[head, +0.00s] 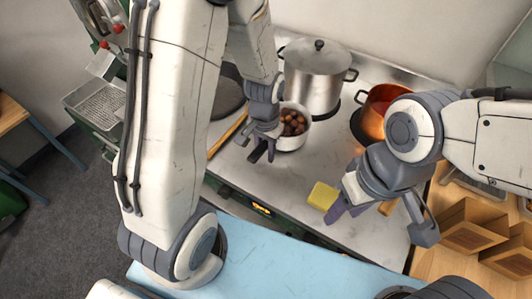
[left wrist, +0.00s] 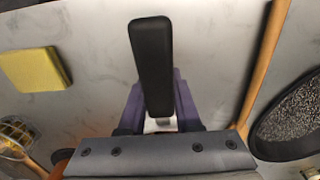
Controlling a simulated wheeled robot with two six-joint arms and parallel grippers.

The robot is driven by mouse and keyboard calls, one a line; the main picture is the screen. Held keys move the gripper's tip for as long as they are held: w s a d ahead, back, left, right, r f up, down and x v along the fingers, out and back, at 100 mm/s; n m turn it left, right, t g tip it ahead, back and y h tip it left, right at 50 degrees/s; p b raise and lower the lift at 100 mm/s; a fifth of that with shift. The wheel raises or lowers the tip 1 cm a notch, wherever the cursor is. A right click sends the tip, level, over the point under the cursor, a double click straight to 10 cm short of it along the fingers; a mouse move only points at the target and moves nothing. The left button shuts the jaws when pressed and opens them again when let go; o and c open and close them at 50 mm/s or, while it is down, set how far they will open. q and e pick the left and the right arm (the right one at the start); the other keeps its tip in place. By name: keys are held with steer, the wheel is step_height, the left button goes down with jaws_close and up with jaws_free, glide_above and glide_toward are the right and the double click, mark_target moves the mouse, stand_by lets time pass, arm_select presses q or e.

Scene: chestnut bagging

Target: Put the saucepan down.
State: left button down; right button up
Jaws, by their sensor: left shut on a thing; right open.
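The white saucepan (head: 291,140) holds several brown chestnuts (head: 293,122) and is upright over the steel cooktop. I cannot tell whether its base touches the surface. My left gripper (head: 262,150) is shut on its black handle, which sticks out between the purple fingers in the left wrist view (left wrist: 152,65). In that view the saucepan's body is hidden. My right gripper (head: 347,209) is open beside the yellow sponge (head: 322,196), low over the cooktop at the right.
A lidded steel stockpot (head: 316,78) stands behind the saucepan, and a copper pot (head: 375,108) to its right. A dark pan (head: 226,95) and a wooden handle (head: 228,133) lie to the left. The sponge also shows in the left wrist view (left wrist: 35,68). Bare cooktop (head: 270,185) lies in front.

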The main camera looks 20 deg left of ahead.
arm_select(q)
steer(key=shift+w+f, duration=0.1)
steer(key=shift+f, duration=0.5)
steer(key=shift+f, duration=0.15)
steer(key=c, duration=0.6)
jaws_free()
step_height(320, 180, up, 12)
steer(key=shift+d+p, duration=0.1)
steer(key=shift+p, duration=0.2)
steer(key=s+d+r+m, duration=0.2)
steer(key=s+d, duration=0.3)
steer(key=s, duration=0.3)
steer(key=s+d+r+m+h, duration=0.1)
steer(key=s+d+r+m, duration=0.1)
steer(key=s+d, duration=0.4)
steer(key=s+m, duration=0.1)
steer(key=s, duration=0.2)
steer(key=shift+r, duration=0.3)
